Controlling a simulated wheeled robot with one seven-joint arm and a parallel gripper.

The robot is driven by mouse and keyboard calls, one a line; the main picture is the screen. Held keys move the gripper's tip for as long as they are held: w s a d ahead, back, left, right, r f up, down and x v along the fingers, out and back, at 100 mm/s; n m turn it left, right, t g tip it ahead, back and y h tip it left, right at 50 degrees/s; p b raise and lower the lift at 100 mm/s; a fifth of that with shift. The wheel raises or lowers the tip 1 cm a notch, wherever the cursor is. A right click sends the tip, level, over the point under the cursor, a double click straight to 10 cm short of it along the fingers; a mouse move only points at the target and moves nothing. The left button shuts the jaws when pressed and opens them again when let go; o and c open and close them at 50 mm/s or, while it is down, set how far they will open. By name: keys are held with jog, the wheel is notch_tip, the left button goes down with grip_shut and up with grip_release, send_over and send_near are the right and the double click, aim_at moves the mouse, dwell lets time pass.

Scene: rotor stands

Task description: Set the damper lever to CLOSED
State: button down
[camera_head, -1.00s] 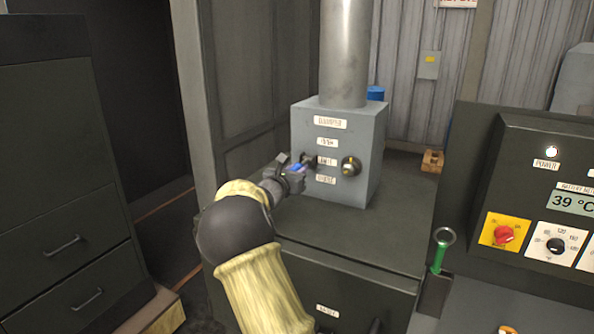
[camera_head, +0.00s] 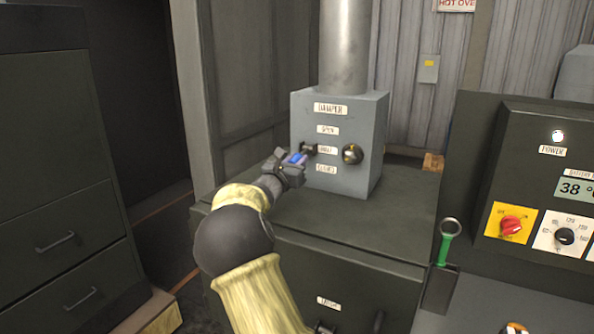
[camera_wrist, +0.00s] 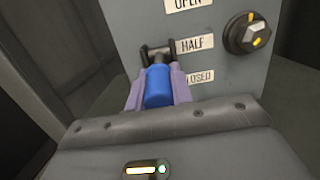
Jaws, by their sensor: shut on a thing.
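The damper box (camera_head: 364,130) is grey, with labels for OPEN, HALF and CLOSED down its front, and stands on a dark cabinet. The damper lever (camera_head: 297,159) has a blue grip, which also shows in the wrist view (camera_wrist: 158,86). The lever sits level with the HALF label (camera_wrist: 195,44), above the partly hidden CLOSED label (camera_wrist: 199,77). My gripper (camera_head: 292,164) is shut on the blue grip, with a finger on each side of it in the wrist view (camera_wrist: 158,94).
A dark knob with a yellow mark (camera_head: 352,154) is right of the lever. A metal pipe (camera_head: 344,45) rises from the box. A control panel (camera_head: 540,130) and a green-handled tool (camera_head: 445,245) are at the right. The cabinet top (camera_head: 385,215) is mostly clear.

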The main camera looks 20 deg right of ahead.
jog(key=shift+f+t+h+b, duration=0.3)
jog(key=shift+f+h+b, duration=0.25)
jog(key=shift+b, duration=1.7)
jog(key=shift+w+b, duration=0.1)
jog(key=shift+b, duration=0.55)
jog(key=shift+r+h, duration=0.1)
jog(key=shift+h, duration=0.15)
jog(key=c, duration=1.2)
grip_release()
jog(key=shift+c, duration=0.2)
jog(key=b+v, duration=0.5)
jog(key=v, duration=1.2)
jog(key=shift+s, duration=0.25)
